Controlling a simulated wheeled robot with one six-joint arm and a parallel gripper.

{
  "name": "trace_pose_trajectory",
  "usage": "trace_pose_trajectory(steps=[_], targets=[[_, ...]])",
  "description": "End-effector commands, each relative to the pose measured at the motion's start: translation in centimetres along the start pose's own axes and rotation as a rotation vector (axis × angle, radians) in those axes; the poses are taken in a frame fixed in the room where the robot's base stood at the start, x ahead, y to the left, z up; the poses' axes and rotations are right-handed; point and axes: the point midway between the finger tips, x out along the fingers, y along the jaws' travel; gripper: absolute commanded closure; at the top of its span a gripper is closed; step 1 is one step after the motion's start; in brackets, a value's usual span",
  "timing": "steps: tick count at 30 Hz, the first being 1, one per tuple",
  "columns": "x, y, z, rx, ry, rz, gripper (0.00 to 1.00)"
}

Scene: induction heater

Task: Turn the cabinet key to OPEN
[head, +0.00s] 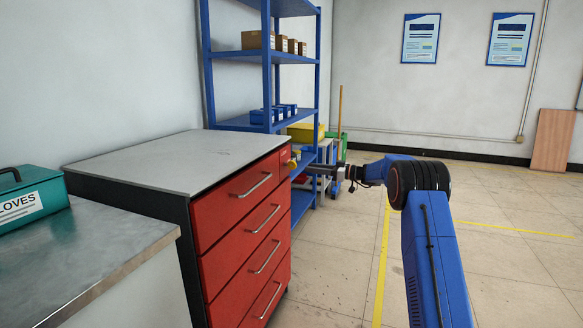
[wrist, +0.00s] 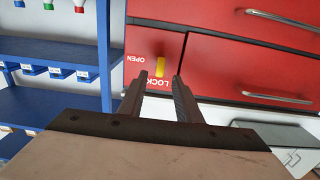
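The red cabinet (head: 240,215) has several drawers with metal handles, and its front also fills the upper right of the wrist view (wrist: 225,50). A yellow key (wrist: 160,67) sits on the front, its long side close to vertical in the wrist view. The OPEN label (wrist: 135,58) is left of it and the LOCK label (wrist: 157,83) is just below it. My gripper (wrist: 159,76) is open, with one fingertip on each side of the key in the picture. Whether the fingers touch the key cannot be told. In the head view my gripper (head: 302,168) is at the cabinet's far upper corner.
A blue shelf rack (head: 268,75) with boxes and bins stands just behind the cabinet. A metal bench (head: 85,250) with a green gloves box (head: 30,205) is at the left. The floor right of the cabinet is open, with yellow lines.

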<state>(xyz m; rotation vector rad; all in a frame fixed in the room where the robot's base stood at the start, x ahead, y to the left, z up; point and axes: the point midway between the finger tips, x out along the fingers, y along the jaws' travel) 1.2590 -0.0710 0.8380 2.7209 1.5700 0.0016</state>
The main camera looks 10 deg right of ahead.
Motion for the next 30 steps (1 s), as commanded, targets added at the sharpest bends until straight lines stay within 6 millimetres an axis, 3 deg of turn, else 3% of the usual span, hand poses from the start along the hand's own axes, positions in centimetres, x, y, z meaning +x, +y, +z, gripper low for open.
trace_pose_trajectory(steps=[6,15,21,30], targets=[[4.1,-0.1,0.0,0.000,-0.001,-0.003,0.69],[8.7,-0.1,0.0,0.001,-0.001,-0.002,0.69],[10.3,-0.1,0.0,0.001,-0.001,-0.001,0.69],[10.6,-0.1,0.0,0.001,-0.001,-0.001,0.69]])
